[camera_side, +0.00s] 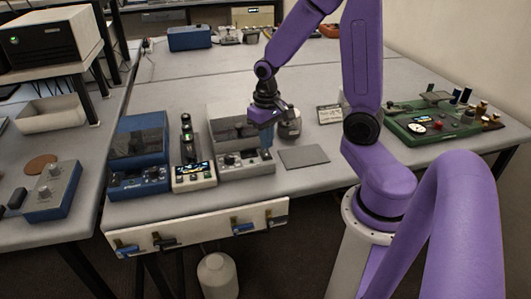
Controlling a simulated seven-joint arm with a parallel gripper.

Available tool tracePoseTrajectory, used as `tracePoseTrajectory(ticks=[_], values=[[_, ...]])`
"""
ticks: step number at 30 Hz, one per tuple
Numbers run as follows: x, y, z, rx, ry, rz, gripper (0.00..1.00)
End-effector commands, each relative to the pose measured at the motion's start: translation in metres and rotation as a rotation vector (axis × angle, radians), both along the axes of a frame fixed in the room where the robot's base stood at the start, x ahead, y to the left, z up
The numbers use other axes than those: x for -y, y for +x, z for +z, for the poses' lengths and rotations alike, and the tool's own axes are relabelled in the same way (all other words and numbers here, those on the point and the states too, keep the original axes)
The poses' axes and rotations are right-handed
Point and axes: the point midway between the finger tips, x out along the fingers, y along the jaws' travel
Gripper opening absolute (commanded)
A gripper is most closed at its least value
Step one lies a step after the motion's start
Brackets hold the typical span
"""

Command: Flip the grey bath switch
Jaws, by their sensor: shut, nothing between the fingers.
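The grey bath (226,120) stands on the bench near its front edge, a grey box with a dark lid area and a front control panel (246,163) with small knobs. The switch on it is too small to tell apart from the other controls. My gripper (267,139) points down at the right side of the grey bath, just above and behind the right end of its panel. It is shut and holds nothing. My gripper hides part of the bath's right side, and I cannot tell whether it touches the bath.
A blue bath (138,150) and a narrow white instrument (194,172) stand to the left. A grey metal canister (290,125) is close behind my gripper. A flat grey plate (304,156) lies to the right. A green board (430,121) with parts is farther right.

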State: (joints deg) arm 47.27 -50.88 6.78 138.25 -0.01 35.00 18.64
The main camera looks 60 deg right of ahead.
Motion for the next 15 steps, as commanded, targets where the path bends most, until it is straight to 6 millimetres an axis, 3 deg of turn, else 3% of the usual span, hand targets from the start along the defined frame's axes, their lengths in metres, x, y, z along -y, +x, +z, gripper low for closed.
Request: tracePoseTrajectory(ticks=[15], values=[[0.000,0.001,0.036,0.003,0.000,0.000,0.00]])
